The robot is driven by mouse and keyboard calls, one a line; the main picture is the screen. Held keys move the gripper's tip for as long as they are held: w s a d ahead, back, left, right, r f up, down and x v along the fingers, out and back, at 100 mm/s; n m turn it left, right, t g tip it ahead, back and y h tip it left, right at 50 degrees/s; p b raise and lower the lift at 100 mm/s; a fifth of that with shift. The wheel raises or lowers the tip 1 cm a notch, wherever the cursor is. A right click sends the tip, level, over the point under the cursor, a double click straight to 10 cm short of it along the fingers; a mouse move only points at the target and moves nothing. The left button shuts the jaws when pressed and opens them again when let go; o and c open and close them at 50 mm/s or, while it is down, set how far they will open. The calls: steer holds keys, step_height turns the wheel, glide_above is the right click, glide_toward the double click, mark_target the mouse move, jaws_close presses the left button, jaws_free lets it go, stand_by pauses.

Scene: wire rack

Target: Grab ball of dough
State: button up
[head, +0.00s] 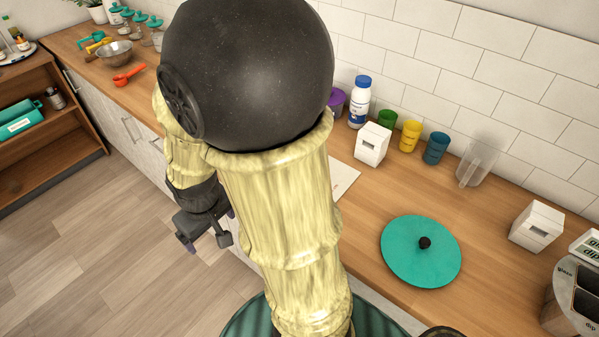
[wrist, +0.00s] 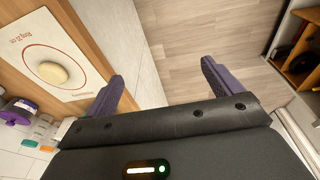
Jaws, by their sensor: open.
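A pale round ball of dough (wrist: 53,72) lies on a white mat (wrist: 28,30) inside a red printed ring, in the wrist view at upper left. In the head view my arm hides the dough, and only a corner of the mat (head: 343,181) shows on the counter. My gripper (head: 207,246) hangs over the floor beside the counter's front edge. In the wrist view my gripper (wrist: 160,82) has its two purple fingers wide apart, with only floor and cabinet front between them. The dough is outside the fingers, to the left.
The wooden counter (head: 385,283) holds a teal lid (head: 420,262), a white box (head: 372,145), a white bottle (head: 359,103) and several coloured cups near the tiled wall. A metal bowl (head: 114,53) and an orange tool (head: 128,76) lie at far left. A wooden shelf (head: 30,160) stands across the open floor.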

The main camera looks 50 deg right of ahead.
steer(key=shift+o, duration=0.6)
steer(key=w+d+f+n+g+h+b, duration=0.1)
steer(key=w+d+f+n+g+h, duration=0.1)
steer(key=d+f, duration=0.4)
step_height(320, 180, down, 3)
steer(key=shift+w+d+r+n+g+h+b, duration=0.1)
steer(key=shift+w+d+n+g+h+b, duration=0.3)
steer(key=shift+w+n, duration=0.6)
steer(key=w+d+f+n+h+b, duration=0.1)
steer(key=w+d+n+h, duration=0.1)
steer(key=d+n+h, duration=0.1)
steer(key=w+d+f+n+h, duration=0.1)
steer(key=w+d+n+h, duration=0.2)
steer(key=d, duration=0.3)
steer(key=w+d+f+n+g+h+b, duration=0.1)
steer(key=w+d+f+n+h, duration=0.1)
steer(key=d+n, duration=0.3)
steer(key=shift+w+d+f+h+b, duration=0.1)
steer(key=shift+w+h+b, duration=0.2)
steer(key=shift+h, duration=0.6)
steer(key=shift+w+d+r+n+h, duration=0.2)
steer(key=shift+w+r+n+h, duration=0.1)
steer(key=shift+n, duration=0.2)
steer(key=p+x, duration=0.2)
steer(key=x, duration=1)
steer(key=shift+d+f, duration=0.1)
steer(key=shift+f, duration=0.05)
